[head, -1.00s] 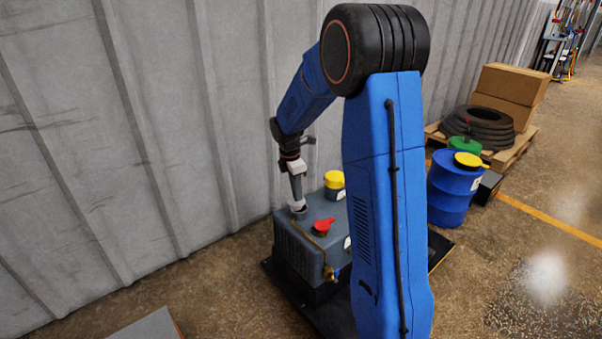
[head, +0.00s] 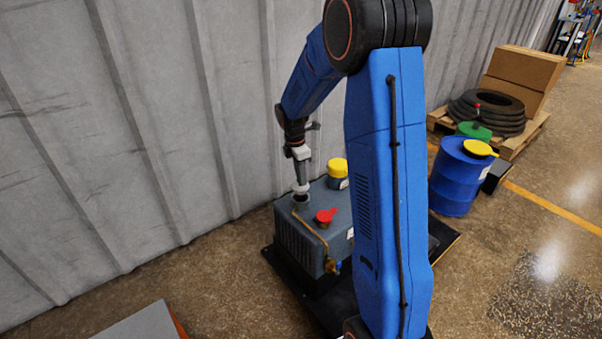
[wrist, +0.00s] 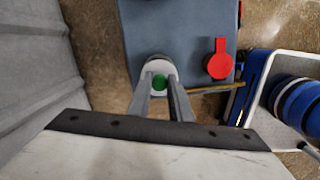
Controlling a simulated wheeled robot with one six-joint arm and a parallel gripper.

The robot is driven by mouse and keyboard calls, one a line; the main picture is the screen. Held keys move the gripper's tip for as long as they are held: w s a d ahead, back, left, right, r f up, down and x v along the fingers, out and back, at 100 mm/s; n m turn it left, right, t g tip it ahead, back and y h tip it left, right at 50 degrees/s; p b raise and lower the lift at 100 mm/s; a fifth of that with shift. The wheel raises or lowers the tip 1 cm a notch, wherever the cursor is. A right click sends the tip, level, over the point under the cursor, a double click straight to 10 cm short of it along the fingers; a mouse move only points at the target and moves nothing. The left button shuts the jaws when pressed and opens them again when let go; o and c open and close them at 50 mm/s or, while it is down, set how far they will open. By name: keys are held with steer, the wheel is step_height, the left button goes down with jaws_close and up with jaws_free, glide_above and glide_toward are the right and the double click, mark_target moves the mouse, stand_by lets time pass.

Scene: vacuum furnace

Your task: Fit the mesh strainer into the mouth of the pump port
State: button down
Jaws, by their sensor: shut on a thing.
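My gripper (head: 302,187) points down over the back left corner of the grey pump (head: 340,218). It is shut on the mesh strainer (wrist: 159,83), whose green centre shows between the fingers in the wrist view. In the head view the strainer is a small pale piece (head: 300,189) at the fingertips, upright as far as I can tell. The pump port (head: 300,202) is a short grey collar directly beneath it. The strainer is at or just above the port's mouth; I cannot tell whether any of it is inside. The fingers (wrist: 160,90) and strainer hide the mouth.
A red cap (head: 325,216) and a yellow cap (head: 338,168) stand on the pump, with a brass pipe (head: 311,232) along its side. The corrugated wall (head: 150,130) is close at left. Blue drum (head: 455,180) and loaded pallet (head: 515,143) stand right.

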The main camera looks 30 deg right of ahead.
steer(key=shift+f, duration=2.25)
steer(key=shift+f, duration=0.35)
steer(key=c, duration=1.5)
jaws_free()
steer(key=shift+c, duration=0.2)
step_height(320, 180, up, 17)
steer(key=a, duration=0.2)
steer(key=shift+a+r, duration=0.1)
